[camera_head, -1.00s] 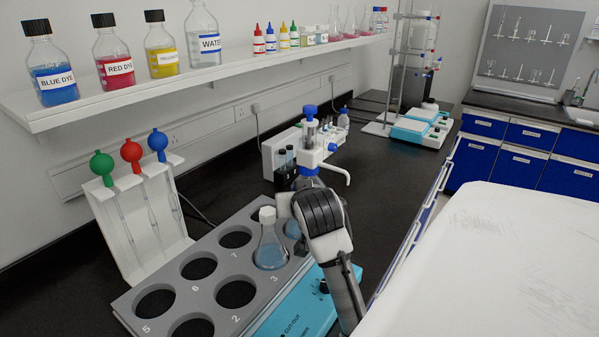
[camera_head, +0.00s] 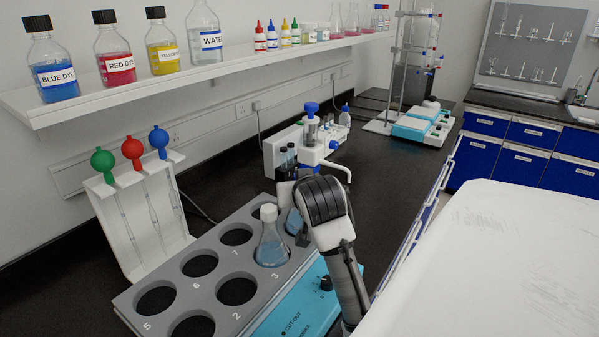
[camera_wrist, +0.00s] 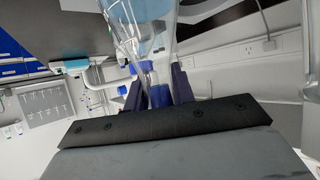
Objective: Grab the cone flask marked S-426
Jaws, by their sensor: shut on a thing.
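My gripper (camera_wrist: 157,92) is shut on a clear conical flask (camera_wrist: 148,28) with pale blue liquid. In the wrist view its glass shows at the top, with its narrow part between my fingers. In the head view the held flask (camera_head: 294,222) is mostly hidden behind my gripper, over the far right end of the grey rack. A second conical flask (camera_head: 271,247), with a white cap and blue liquid, stands upright in a rack hole just left of it. No S-426 marking can be read on either flask.
The grey rack (camera_head: 216,217) has several empty numbered holes. A teal device (camera_head: 292,313) adjoins its front. A white pipette stand (camera_head: 130,222) is at left. A bottle-top dispenser (camera_head: 314,142) stands behind my gripper. The dark bench (camera_head: 385,160) is clear at right.

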